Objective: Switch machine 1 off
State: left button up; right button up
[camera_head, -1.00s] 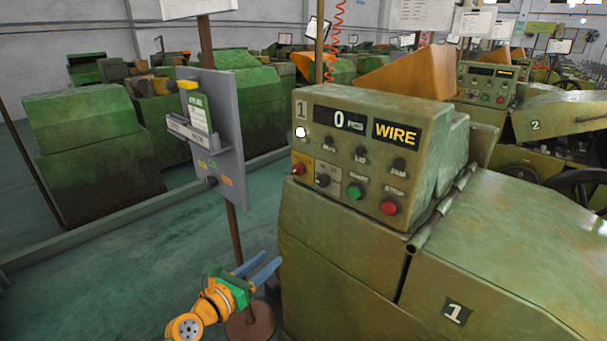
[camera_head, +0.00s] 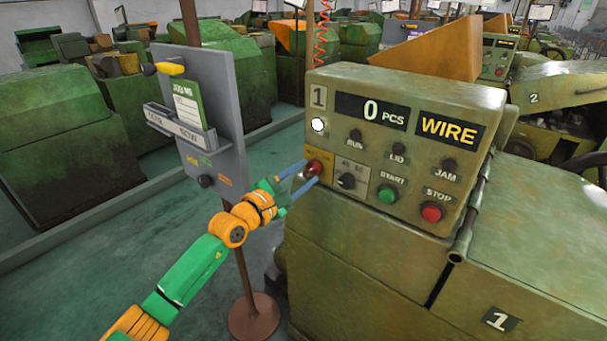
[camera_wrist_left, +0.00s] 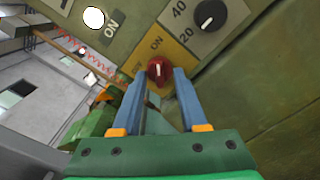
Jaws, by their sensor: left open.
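Machine 1's control panel (camera_head: 400,150) faces me, with a counter reading 0 PCS and a lit WIRE sign. A red rotary switch (camera_head: 314,168) on a yellow plate sits at the panel's lower left; it also shows in the left wrist view (camera_wrist_left: 159,70). The white lamp (camera_head: 318,124) above it is lit. My left gripper (camera_head: 298,182) is open, with its blue fingers at either side of the red switch. In the left wrist view the fingertips (camera_wrist_left: 160,75) flank the knob; whether they touch it I cannot tell. My right gripper is out of view.
A black dial (camera_head: 346,181), green START button (camera_head: 387,194) and red STOP button (camera_head: 432,212) are beside the switch. A grey board (camera_head: 212,150) on a brown post stands left of the machine, close to my left arm.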

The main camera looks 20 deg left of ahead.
pick_arm(q)
jog(key=shift+a, duration=0.15)
grip_shut()
